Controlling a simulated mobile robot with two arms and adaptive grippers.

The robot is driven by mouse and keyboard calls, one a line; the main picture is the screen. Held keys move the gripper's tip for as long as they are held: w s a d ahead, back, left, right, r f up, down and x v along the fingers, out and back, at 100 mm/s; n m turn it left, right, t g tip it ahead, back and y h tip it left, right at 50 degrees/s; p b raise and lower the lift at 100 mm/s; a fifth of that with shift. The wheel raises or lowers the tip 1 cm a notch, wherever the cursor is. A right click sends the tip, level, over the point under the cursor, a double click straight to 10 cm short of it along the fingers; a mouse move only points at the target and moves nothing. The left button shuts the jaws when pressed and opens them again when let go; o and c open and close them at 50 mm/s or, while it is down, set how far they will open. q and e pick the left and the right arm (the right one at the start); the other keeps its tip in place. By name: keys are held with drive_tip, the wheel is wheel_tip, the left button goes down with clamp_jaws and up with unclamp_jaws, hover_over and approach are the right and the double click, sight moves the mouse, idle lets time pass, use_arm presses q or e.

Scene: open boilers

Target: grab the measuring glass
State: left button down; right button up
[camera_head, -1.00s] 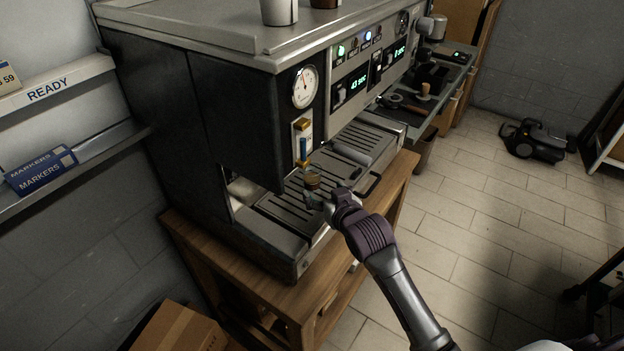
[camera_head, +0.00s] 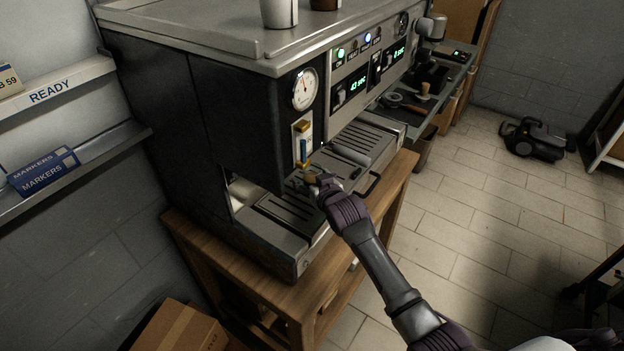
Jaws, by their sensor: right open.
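The measuring glass (camera_head: 309,175) is small, with an amber tint at its top. It stands on the front drip tray (camera_head: 285,213) of the boiler machine, below the level gauge, and is mostly hidden by my right gripper. My right gripper (camera_head: 308,184) is open and right at the glass; its fingers are small and dark here, and I cannot tell whether they touch it. My left gripper is not in view.
The coffee machine (camera_head: 215,120) stands on a wooden table (camera_head: 300,297), with cups on top. A shelf with a blue markers box (camera_head: 42,170) is at left. A cardboard box (camera_head: 180,328) is on the floor at bottom left. The tiled floor at right is mostly clear.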

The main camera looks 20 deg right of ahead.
drive_tip(key=c, duration=1.3)
